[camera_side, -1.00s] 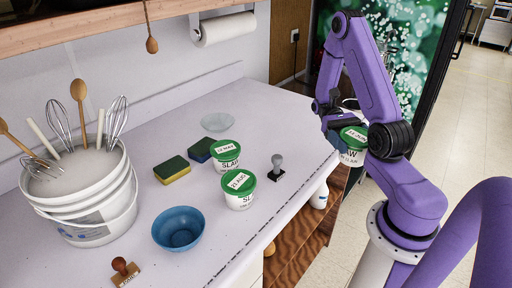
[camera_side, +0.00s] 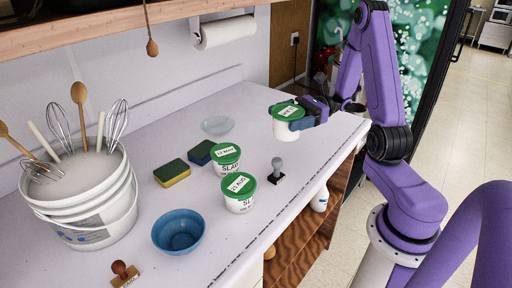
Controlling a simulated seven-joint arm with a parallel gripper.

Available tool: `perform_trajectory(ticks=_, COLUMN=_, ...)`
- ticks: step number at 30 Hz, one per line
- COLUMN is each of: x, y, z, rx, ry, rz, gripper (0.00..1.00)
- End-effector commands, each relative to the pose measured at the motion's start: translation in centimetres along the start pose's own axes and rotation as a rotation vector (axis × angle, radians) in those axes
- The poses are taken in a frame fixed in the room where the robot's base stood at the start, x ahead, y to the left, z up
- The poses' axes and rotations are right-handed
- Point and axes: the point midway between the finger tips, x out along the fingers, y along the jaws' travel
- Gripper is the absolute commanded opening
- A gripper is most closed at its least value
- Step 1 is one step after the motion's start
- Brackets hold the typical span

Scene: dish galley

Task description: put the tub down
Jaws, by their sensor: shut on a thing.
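My gripper (camera_side: 302,117) is shut on a white tub with a green lid and a white label (camera_side: 286,125). The tub is upright over the far right part of the white counter (camera_side: 255,101). I cannot tell whether its base touches the counter. Two similar green-lidded tubs stand on the counter: one in the middle (camera_side: 227,162) and one nearer the front (camera_side: 239,195). The gripper comes at the held tub from its right side.
A grey-handled stamp (camera_side: 277,170) stands near the counter's front edge. A clear bowl (camera_side: 217,125), two sponges (camera_side: 172,173), a blue bowl (camera_side: 178,232), a wooden-handled stamp (camera_side: 124,272) and a white bucket of utensils (camera_side: 86,215) are further left. Counter around the held tub is clear.

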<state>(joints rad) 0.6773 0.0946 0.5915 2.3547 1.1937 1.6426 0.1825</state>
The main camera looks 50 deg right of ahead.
Motion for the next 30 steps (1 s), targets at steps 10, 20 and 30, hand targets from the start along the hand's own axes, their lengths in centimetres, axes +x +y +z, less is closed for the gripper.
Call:
perform_trajectory(ticks=10, x=1.1, y=-6.2, z=-2.8, rx=0.000, ry=-0.001, rz=-0.003, gripper=0.50)
perform_trajectory(ticks=20, x=1.9, y=-11.1, z=-6.8, rx=0.001, ry=-0.001, rz=-0.004, gripper=0.50)
perform_trajectory(ticks=30, x=2.2, y=-13.2, z=-9.3, rx=-0.001, ry=-0.001, rz=-0.005, gripper=0.50)
